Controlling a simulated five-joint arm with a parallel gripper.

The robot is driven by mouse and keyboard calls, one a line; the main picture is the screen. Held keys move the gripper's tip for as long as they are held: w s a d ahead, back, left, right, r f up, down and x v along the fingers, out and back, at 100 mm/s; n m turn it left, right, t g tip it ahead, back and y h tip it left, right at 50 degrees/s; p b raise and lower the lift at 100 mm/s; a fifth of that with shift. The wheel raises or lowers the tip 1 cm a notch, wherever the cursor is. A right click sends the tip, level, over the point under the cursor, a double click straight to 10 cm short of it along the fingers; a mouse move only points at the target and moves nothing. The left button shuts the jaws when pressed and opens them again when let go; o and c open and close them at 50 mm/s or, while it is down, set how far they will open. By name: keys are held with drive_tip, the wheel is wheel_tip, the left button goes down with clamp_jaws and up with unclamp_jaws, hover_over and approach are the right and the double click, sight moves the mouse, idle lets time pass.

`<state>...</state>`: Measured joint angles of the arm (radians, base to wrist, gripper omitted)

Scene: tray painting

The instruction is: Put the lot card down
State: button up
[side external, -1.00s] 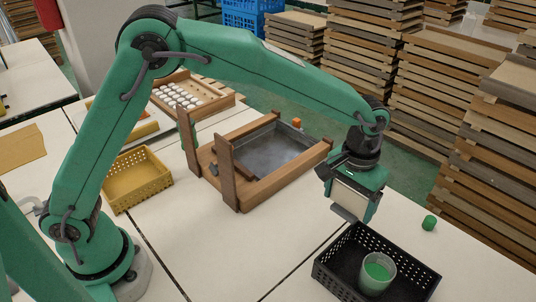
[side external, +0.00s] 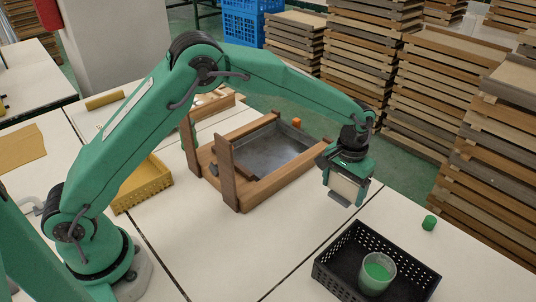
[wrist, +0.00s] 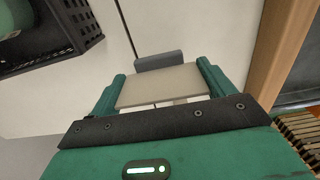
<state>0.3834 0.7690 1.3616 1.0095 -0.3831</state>
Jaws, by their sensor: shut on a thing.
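The lot card (side external: 345,187) looks like a flat cream plate in the side external view. My gripper (side external: 348,180) is shut on it and holds it above the white table, behind the black basket. In the wrist view the card (wrist: 163,87) sits between the two green jaws of my gripper (wrist: 163,86). A grey strip (wrist: 158,60) shows at the card's far edge; I cannot tell whether it is part of the card. Any writing on the card is not visible.
A black basket (side external: 335,277) holds a cup of green paint (side external: 377,273). A green cap (side external: 429,223) lies right of it. A wooden frame with a metal tray (side external: 275,188) stands left of my gripper. A yellow basket (side external: 148,188) is further left. White table between is clear.

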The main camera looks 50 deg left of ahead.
sight(341, 195)
drive_tip(key=shift+f, duration=1.9)
drive_tip(key=shift+f, duration=0.15)
drive_tip(key=o, duration=0.9)
wheel_tip(341, 195, up, 11)
drive_tip(key=shift+r, duration=0.7)
